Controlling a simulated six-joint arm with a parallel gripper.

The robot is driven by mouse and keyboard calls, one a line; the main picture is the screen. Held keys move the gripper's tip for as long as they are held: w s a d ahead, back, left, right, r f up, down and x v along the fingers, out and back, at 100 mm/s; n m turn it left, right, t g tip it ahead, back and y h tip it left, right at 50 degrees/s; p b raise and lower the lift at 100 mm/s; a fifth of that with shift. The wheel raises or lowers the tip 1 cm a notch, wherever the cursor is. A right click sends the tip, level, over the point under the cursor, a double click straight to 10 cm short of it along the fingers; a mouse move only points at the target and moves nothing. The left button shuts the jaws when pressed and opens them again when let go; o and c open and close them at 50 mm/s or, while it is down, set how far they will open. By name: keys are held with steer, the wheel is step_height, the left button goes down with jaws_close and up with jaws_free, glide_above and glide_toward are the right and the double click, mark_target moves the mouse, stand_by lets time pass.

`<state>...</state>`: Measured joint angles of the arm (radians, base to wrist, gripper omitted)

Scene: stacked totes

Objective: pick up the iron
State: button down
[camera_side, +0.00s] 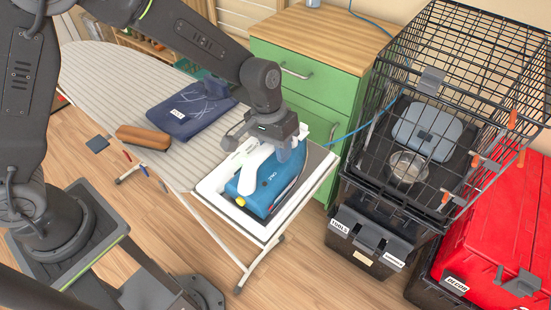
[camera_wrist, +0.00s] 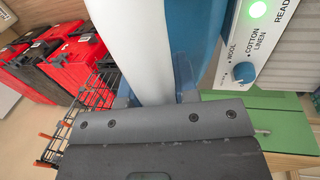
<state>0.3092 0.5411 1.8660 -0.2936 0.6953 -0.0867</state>
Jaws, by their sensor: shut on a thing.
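The blue and white iron (camera_side: 262,182) is over the white rest at the end of the ironing board in the side view. My gripper (camera_side: 278,150) is at the iron's white upper part and shut on it. In the wrist view the iron's white and blue body (camera_wrist: 150,45) fills the middle, close in front of my gripper (camera_wrist: 158,98). I cannot tell whether the iron touches the rest or is slightly above it. The fingertips are mostly hidden by the iron.
The ironing board (camera_side: 110,80) holds a folded blue cloth (camera_side: 192,110) and a brown block (camera_side: 144,137). A green cabinet (camera_side: 310,92) stands behind. A wire crate (camera_side: 455,60) on a black tote and red totes (camera_side: 495,255) stand at the right.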

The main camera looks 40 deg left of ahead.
steer(key=shift+w+r, duration=0.1)
steer(key=shift+r, duration=0.5)
step_height(320, 180, up, 4)
steer(key=shift+a+f, duration=0.1)
steer(key=a+r, duration=0.6)
steer(key=a, duration=0.5)
steer(key=shift+s+a+r, duration=0.2)
steer(key=shift+s+r, duration=0.15)
steer(key=c, duration=1.4)
jaws_free()
jaws_close()
